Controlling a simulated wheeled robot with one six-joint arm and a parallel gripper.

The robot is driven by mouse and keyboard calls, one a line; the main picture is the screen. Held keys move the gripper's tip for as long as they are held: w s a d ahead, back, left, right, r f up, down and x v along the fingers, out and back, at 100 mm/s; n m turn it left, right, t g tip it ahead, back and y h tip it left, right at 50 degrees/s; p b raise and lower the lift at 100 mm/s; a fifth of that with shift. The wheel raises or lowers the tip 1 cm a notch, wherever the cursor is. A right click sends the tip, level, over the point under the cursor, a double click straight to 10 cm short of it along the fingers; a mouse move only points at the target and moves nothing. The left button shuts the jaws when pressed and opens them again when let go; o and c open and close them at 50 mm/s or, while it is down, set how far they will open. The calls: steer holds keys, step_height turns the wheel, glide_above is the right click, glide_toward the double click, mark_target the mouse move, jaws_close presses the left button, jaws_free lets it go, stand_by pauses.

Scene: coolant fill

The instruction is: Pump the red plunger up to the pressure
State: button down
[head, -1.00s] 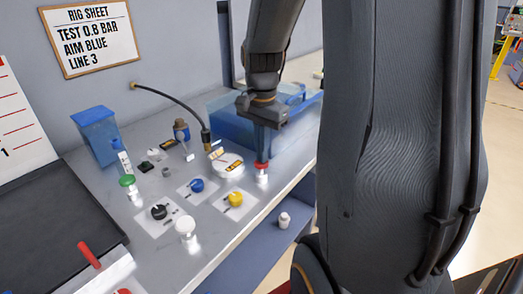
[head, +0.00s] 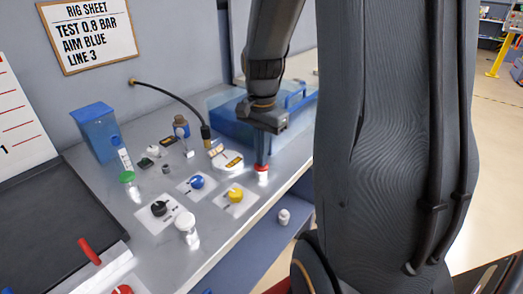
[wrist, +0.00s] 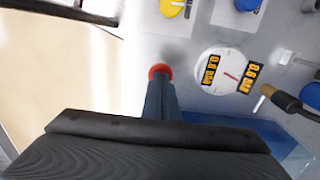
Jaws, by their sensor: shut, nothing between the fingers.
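The red plunger (head: 262,168) stands on a white base near the bench's front edge. In the wrist view its red top (wrist: 160,70) shows at the tip of my fingers. My gripper (head: 262,160) points down, shut and empty, with its fingertips at the plunger's top and seemingly touching it. The fingers hide part of the plunger. A round white gauge (wrist: 223,72) with a short red needle lies beside it, with black-and-yellow labels that seem to read 0.8 BAR. The gauge also shows in the head view (head: 229,163), too small to read.
Blue (head: 196,182), yellow (head: 235,195) and black (head: 159,209) knobs sit on plates left of the plunger. A hose (head: 175,97) arches behind. A clear blue tank (head: 240,118) stands behind my gripper. The rig sheet (head: 88,34) reads TEST 0.8 BAR, AIM BLUE, LINE 3.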

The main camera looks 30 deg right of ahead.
step_height(320, 180, up, 14)
steer(key=p, duration=0.1)
stand_by(0.5)
steer(key=shift+f, duration=0.1)
stand_by(1.4)
steer(key=r+m+b, duration=0.1)
steer(key=m, duration=0.5)
steer(key=m+b, duration=0.1)
steer(key=m, duration=0.5)
steer(key=r+m+b, duration=0.1)
steer(key=m, duration=0.5)
steer(key=shift+a+r, duration=0.2)
steer(key=shift+r, duration=0.1)
